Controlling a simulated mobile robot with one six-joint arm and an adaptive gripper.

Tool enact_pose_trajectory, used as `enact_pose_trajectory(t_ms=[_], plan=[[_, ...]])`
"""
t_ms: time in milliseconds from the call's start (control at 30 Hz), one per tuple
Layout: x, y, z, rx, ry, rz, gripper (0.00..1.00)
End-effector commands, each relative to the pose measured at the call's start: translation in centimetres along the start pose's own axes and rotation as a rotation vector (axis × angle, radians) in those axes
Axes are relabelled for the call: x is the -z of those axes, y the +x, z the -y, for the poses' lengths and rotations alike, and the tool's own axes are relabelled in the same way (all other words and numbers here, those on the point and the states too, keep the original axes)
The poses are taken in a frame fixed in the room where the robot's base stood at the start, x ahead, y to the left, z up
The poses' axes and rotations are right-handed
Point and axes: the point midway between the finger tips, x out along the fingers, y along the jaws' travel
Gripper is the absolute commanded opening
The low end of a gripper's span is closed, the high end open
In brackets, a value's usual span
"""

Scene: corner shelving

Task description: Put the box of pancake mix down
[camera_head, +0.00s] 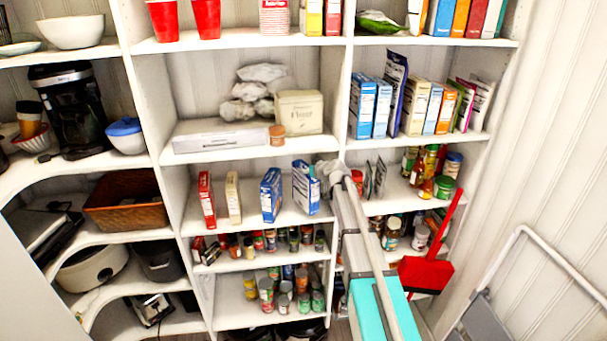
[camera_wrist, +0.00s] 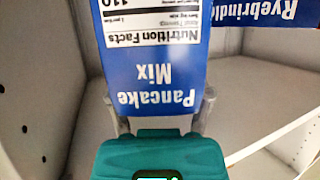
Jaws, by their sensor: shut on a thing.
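The pancake mix box (camera_head: 306,188) is blue with white sides. It is at the right end of the middle bay's third shelf (camera_head: 240,222), beside the divider. In the wrist view the box (camera_wrist: 152,72) appears upside down, with its "Pancake Mix" print between the fingers. My gripper (camera_head: 325,172) reaches in from the front right and is shut on the box; its two fingers also show in the wrist view (camera_wrist: 160,99). The box looks roughly upright. Its lower end is cut off in the wrist view, and I cannot tell whether it touches the shelf.
A blue box (camera_head: 270,195) stands to the left, its "Ryebrindle" print showing in the wrist view (camera_wrist: 262,12). Farther left are a cream box (camera_head: 233,197) and a red box (camera_head: 206,200). A white divider with holes (camera_wrist: 42,130) is close on the other side. Small jars fill the shelf below.

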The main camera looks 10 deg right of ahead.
Motion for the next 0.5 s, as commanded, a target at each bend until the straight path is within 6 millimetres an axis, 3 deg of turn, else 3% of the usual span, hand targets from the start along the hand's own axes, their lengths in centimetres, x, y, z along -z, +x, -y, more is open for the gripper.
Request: enact_pose_trajectory(t_ms=[133, 500], plan=[[0.58, 1.32, -0.12, -0.002, -0.001, -0.001, 0.04], [0.64, 1.46, -0.05, -0.002, 0.0, -0.001, 0.04]])
